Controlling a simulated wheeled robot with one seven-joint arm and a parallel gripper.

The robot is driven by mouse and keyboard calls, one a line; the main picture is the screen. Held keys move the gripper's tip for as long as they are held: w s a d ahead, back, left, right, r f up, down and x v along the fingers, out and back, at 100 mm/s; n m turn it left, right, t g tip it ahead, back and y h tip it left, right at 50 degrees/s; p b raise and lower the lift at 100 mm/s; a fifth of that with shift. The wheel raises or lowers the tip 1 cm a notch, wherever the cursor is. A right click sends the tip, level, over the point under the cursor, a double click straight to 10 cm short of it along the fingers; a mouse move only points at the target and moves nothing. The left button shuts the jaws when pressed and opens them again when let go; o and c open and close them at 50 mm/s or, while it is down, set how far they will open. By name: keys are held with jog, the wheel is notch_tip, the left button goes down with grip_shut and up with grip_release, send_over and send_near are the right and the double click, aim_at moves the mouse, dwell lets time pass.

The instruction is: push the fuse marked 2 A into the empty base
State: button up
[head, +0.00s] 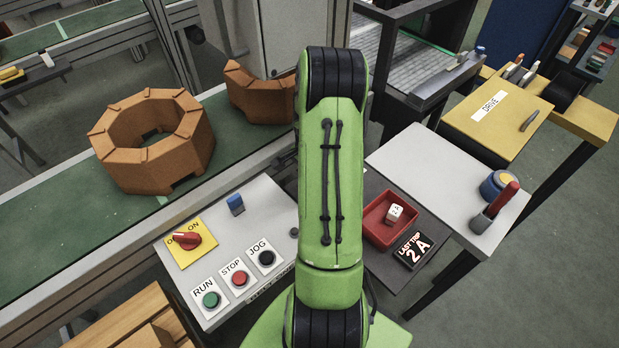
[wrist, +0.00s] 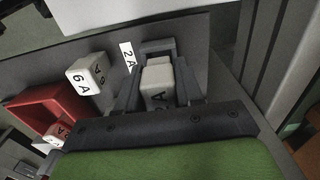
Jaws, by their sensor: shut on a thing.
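In the wrist view my gripper (wrist: 160,88) is shut on a white fuse (wrist: 157,76), whose front marking is partly hidden and seems to read 2 A. The fuse is in front of a dark grey base (wrist: 156,45) beside a 2 A label (wrist: 127,56). I cannot tell whether the fuse touches the base or how deep it sits. Another white fuse marked 6 A (wrist: 84,77) stands to the left on the panel. In the head view my green arm hides the gripper, the held fuse and the base.
A red tray (head: 371,233) with one white fuse (head: 394,213) lies right of my arm, also in the wrist view (wrist: 38,103). A LAST TRIP 2 A sign (head: 412,250) is beside it. A control panel (head: 270,205) with buttons and a red switch (head: 187,239) is left.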

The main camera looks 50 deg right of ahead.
dwell(0.6)
jog(key=shift+f+b, duration=0.65)
jog(key=shift+f, duration=0.1)
jog(key=shift+r+p, duration=0.55)
jog(key=shift+r, duration=0.25)
